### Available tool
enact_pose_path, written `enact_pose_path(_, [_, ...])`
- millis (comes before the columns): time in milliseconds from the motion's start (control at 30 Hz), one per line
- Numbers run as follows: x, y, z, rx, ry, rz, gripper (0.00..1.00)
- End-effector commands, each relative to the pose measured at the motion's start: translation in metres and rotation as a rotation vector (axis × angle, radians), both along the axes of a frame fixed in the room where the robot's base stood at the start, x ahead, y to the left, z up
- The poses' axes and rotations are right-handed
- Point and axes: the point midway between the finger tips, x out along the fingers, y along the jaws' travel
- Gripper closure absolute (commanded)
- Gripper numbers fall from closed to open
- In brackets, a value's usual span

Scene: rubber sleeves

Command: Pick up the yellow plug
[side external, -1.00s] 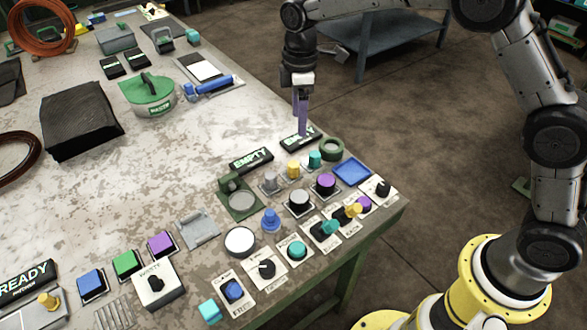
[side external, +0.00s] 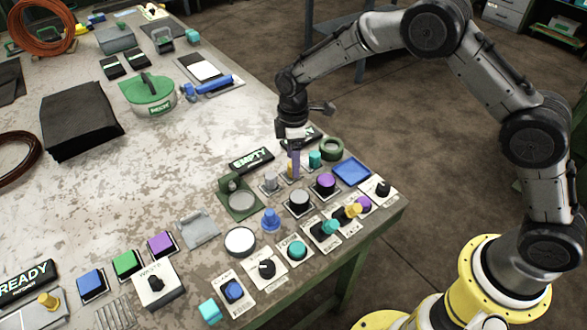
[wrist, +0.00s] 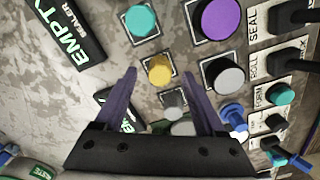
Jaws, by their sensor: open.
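The yellow plug (wrist: 158,70) stands on a small square base in the wrist view. It lies between and just beyond the tips of my open purple fingers (wrist: 159,80), and nothing is gripped. In the side external view my gripper (side external: 295,172) is down at the plug, and its finger hides most of it. I cannot tell from this view whether the fingers touch it.
A teal plug (wrist: 140,20) and a grey plug (wrist: 174,103) stand in line with the yellow one. A purple knob (wrist: 217,20) and a grey knob (wrist: 222,76) are close on the right. The EMPTY sign (side external: 251,160) lies to the left.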

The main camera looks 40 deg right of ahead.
Motion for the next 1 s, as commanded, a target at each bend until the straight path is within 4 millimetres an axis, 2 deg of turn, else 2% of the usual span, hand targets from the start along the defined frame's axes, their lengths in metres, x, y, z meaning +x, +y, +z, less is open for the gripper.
enact_pose_path(133, [-0.0002,-0.0008,-0.0128,0.0,0.0,-0.001,0.28])
enact_pose_path(367, [-0.0001,-0.0009,-0.0142,0.0,0.0,-0.001,0.28])
enact_pose_path(467, [-0.0001,-0.0009,-0.0141,0.0,0.0,-0.001,0.42])
enact_pose_path(767, [-0.0001,-0.0009,-0.0139,0.0,0.0,0.0,0.96])
enact_pose_path(800, [-0.0001,-0.0009,-0.0138,0.0,0.0,0.0,1.0])
enact_pose_path(1000, [0.0,-0.0008,-0.0136,0.0,0.0,0.0,1.0])
